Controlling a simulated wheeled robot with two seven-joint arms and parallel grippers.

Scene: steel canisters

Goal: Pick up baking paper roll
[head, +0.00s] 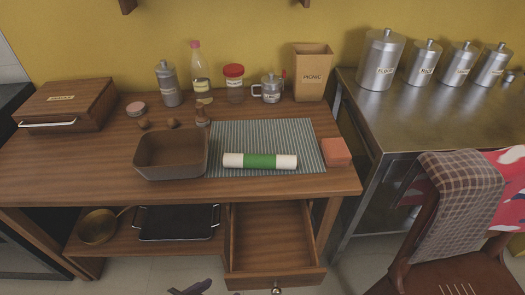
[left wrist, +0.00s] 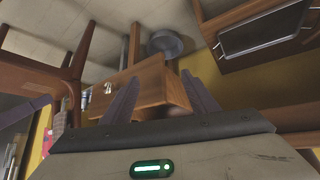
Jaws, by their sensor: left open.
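The baking paper roll (head: 260,161), white with a green band, lies sideways on a striped grey-blue mat (head: 265,132) on the wooden table in the head view. My left gripper (left wrist: 161,78) is open and empty in the left wrist view, with an open wooden drawer (left wrist: 158,92) beyond its fingers. Dark fingers, apparently of this left gripper (head: 191,287), show at the bottom edge of the head view, well below and in front of the roll. My right gripper is not in view.
A brown baking tin (head: 171,154) stands left of the roll, and a reddish block (head: 336,152) right of it. The drawer (head: 275,240) is pulled out below the tabletop. A chair (head: 440,240) stands at right. Jars and a paper bag (head: 311,72) line the back.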

